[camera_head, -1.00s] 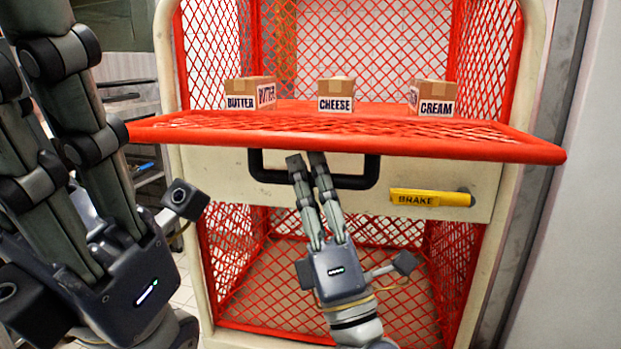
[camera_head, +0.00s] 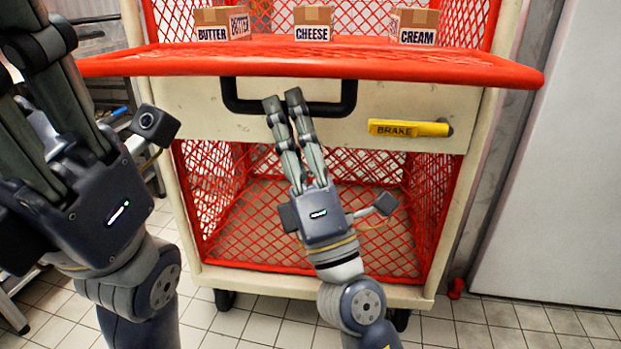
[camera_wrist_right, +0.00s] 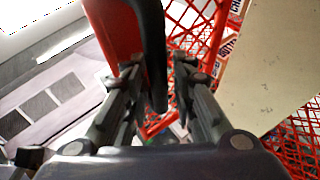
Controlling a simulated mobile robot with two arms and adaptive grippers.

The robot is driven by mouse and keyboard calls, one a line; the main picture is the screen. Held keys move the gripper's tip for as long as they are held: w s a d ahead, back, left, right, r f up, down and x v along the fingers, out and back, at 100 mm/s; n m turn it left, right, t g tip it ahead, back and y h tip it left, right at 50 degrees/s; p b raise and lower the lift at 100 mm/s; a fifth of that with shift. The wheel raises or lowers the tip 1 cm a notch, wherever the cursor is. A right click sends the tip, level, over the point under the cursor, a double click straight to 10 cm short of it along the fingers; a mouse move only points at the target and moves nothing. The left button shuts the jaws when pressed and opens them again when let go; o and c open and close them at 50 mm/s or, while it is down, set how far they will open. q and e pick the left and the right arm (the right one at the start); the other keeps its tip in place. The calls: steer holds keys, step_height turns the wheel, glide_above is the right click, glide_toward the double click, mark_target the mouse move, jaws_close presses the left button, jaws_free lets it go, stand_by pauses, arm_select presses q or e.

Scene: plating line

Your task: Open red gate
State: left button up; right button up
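The red gate (camera_head: 310,61) is a mesh panel folded down flat, jutting out from the front of the cart. Below it is a black handle (camera_head: 348,98) on the cream front panel. My right gripper (camera_head: 282,100) is below the gate, its fingertips overlapping the handle's lower bar in the head view. In the right wrist view its fingers (camera_wrist_right: 158,80) are apart, with the black handle and a red rail showing between and beyond them. Whether they touch the handle I cannot tell. My left gripper (camera_head: 40,40) is raised at the left, its fingers apart and partly cut off; nothing shows held.
Boxes labelled butter (camera_head: 213,24), cheese (camera_head: 313,24) and cream (camera_head: 414,27) stand on the upper level behind the gate. A yellow brake lever (camera_head: 407,128) is on the panel at right. The lower red mesh compartment looks empty. A grey wall is at right.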

steer(key=v, duration=1)
steer(key=shift+s+f, duration=0.2)
steer(key=shift+f, duration=0.05)
